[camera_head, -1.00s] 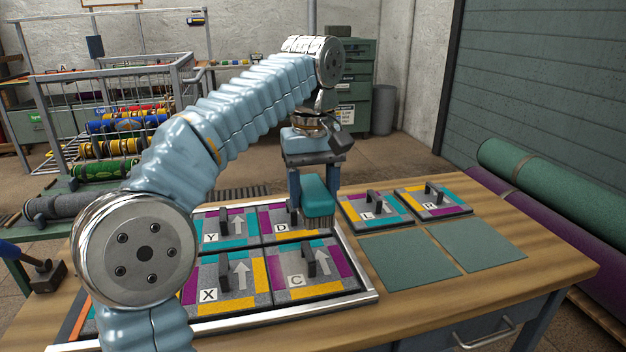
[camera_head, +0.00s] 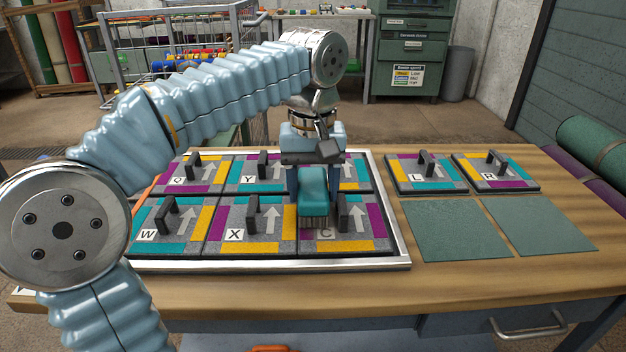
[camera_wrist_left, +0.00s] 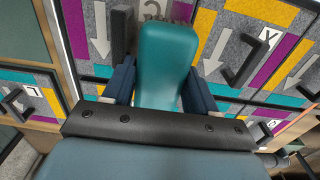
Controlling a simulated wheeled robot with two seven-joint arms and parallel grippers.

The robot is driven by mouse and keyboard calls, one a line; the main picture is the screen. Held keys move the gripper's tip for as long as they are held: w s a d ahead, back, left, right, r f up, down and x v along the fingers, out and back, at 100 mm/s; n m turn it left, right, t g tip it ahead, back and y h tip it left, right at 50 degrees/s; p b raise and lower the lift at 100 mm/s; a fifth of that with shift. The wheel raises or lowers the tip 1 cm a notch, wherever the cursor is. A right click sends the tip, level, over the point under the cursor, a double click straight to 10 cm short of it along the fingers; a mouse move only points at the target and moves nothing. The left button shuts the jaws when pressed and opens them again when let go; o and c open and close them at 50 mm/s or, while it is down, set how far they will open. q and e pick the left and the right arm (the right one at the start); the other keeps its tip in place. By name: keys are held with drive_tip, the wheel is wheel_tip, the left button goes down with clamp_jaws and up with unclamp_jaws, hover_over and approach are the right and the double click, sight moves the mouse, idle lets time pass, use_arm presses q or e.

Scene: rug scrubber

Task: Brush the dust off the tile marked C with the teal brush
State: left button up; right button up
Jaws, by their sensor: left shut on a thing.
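My left gripper (camera_head: 314,178) is shut on the teal brush (camera_head: 313,188), bristles down. In the left wrist view the brush (camera_wrist_left: 165,62) sits between the two blue fingers. Tile C (camera_head: 372,219) is at the front right of the framed tray, with a dark handle, an arrow, and purple and yellow borders. The bristles are over its left part, just behind its label, which looks greyer than the X label. I cannot tell whether they touch the tile. The brush hides part of tile C and most of the tile behind it. My right gripper is not in view.
Tiles W (camera_head: 172,222), X (camera_head: 246,226), Q (camera_head: 193,173) and Y (camera_head: 259,174) share the metal-framed tray (camera_head: 399,262), each with an upright handle. Tiles L (camera_head: 424,188) and R (camera_head: 496,186) stand right of it, behind two bare green squares (camera_head: 456,230). The table's front strip is clear.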

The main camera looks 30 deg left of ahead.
sight(314, 203)
use_arm(q)
drive_tip(key=shift+r, duration=0.1)
drive_tip(key=shift+f, duration=0.25)
drive_tip(key=shift+f+b, duration=0.35)
drive_tip(key=shift+f, duration=0.05)
drive_tip(key=shift+s+d+r+b, duration=0.15)
drive_tip(key=shift+s+d, duration=0.3)
drive_tip(key=shift+s, duration=0.25)
drive_tip(key=shift+s+d+f+b, duration=0.1)
drive_tip(key=shift+s+d, duration=0.3)
drive_tip(key=shift+s, duration=0.35)
drive_tip(key=shift+s+d+r+b, duration=0.15)
drive_tip(key=shift+s+d, duration=0.3)
drive_tip(key=shift+s, duration=0.25)
drive_tip(key=w+a+p, duration=0.1)
drive_tip(key=w, duration=0.1)
drive_tip(key=w+a+p, duration=0.1)
drive_tip(key=shift+w+a+f, duration=0.1)
drive_tip(key=shift+w, duration=0.25)
drive_tip(key=shift+w+a, duration=0.15)
drive_tip(key=shift+w, duration=0.05)
drive_tip(key=shift+f, duration=0.15)
